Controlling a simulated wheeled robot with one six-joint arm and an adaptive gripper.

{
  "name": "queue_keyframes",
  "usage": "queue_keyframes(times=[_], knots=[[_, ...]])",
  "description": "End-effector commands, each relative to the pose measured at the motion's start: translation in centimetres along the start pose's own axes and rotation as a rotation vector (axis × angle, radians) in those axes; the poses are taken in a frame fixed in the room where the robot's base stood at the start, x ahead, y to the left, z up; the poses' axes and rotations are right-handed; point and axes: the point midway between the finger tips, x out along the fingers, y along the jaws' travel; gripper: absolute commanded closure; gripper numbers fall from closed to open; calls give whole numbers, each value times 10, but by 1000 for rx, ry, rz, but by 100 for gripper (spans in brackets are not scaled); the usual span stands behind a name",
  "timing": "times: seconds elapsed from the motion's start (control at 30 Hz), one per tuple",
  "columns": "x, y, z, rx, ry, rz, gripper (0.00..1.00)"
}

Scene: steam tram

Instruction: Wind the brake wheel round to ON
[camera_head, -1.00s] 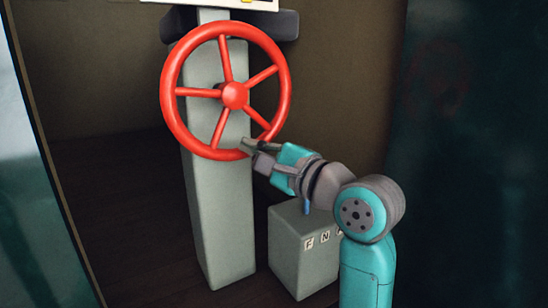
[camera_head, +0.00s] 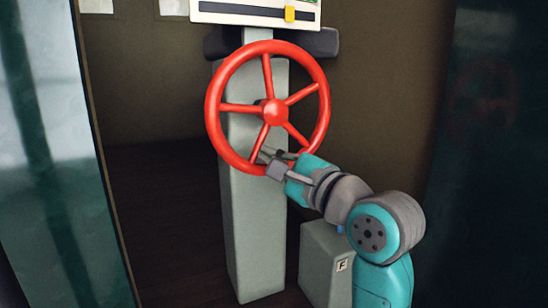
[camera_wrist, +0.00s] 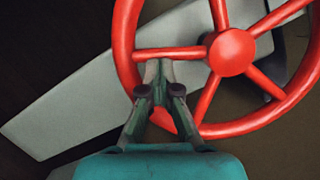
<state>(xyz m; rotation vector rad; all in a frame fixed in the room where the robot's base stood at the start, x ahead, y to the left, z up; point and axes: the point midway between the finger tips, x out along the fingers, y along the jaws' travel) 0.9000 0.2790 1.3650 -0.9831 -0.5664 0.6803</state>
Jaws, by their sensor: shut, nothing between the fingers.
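The red brake wheel (camera_head: 275,112), with several spokes around a red hub, stands on the front of a pale grey column. My gripper (camera_head: 264,154) is at the wheel's lower-left part, by the lower-left spoke, reaching in from the lower right. In the wrist view the wheel (camera_wrist: 232,52) fills the upper right. There my gripper (camera_wrist: 159,72) has its fingertips close together inside the rim, near a spoke, with nothing held. I cannot tell whether the fingers touch the spoke. Above the wheel, a white indicator panel (camera_head: 230,18) has a dark slot and a yellow marker (camera_head: 289,14) toward its right end.
The grey column (camera_head: 252,225) runs to the floor behind the wheel. A low grey box (camera_head: 322,262) with a letter F label stands at its right, close under my arm. A dark teal wall (camera_head: 480,170) is at right, and a teal panel edge at left.

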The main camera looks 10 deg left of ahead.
Motion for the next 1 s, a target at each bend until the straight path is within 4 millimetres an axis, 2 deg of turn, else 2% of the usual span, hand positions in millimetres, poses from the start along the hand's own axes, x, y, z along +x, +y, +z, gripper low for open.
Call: queue_keyframes(times=[1.0], knots=[[9, 1, 11, 206, -2, -57, 100]])
